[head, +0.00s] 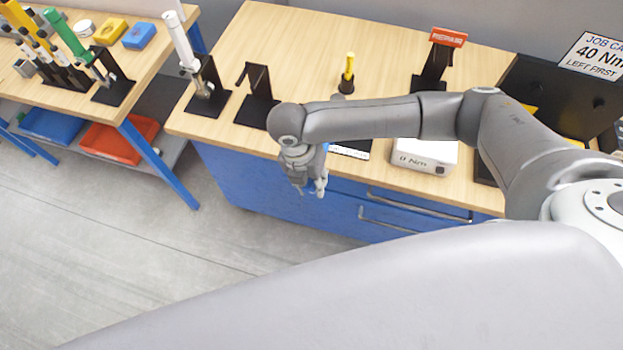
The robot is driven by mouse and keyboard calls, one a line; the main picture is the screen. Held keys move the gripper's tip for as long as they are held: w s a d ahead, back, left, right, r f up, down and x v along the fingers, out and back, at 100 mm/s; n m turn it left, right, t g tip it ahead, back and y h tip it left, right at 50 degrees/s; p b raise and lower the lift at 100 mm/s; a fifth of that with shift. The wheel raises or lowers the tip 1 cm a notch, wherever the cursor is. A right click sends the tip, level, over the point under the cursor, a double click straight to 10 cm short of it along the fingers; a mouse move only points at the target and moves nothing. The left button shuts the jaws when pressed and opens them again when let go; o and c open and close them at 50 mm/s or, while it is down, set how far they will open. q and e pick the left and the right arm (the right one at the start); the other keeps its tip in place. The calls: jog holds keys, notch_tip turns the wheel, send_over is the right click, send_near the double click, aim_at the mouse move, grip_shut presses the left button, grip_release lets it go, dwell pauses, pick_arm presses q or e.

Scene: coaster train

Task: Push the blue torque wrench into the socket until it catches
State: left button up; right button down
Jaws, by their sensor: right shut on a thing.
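My right gripper (314,183) hangs at the front edge of the wooden bench, in front of the blue drawers, pointing down. It is shut. A small blue patch (325,149) shows beside it, which looks like part of the blue torque wrench; the rest is hidden by the gripper and arm. I cannot make out the socket or whether the wrench touches it. My left gripper is out of view.
On the bench (225,125) stand a black holder with a white-handled wrench (181,42), an empty black holder (257,82), a yellow-topped tool (348,70), a white box (425,154) and a red-signed stand (447,38). A side table (150,85) holds several coloured wrenches.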

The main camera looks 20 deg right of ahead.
notch_tip(320, 180, down, 3)
jog(key=b, duration=0.3)
jog(key=shift+f, duration=0.1)
jog(key=shift+f, duration=0.15)
jog(key=shift+a+f, duration=0.1)
jog(key=shift+f, duration=0.45)
dwell(0.5)
jog(key=shift+p, duration=0.45)
jog(key=shift+f, duration=0.8)
dwell(1.1)
jog(key=shift+s+r, duration=0.1)
dwell(1.3)
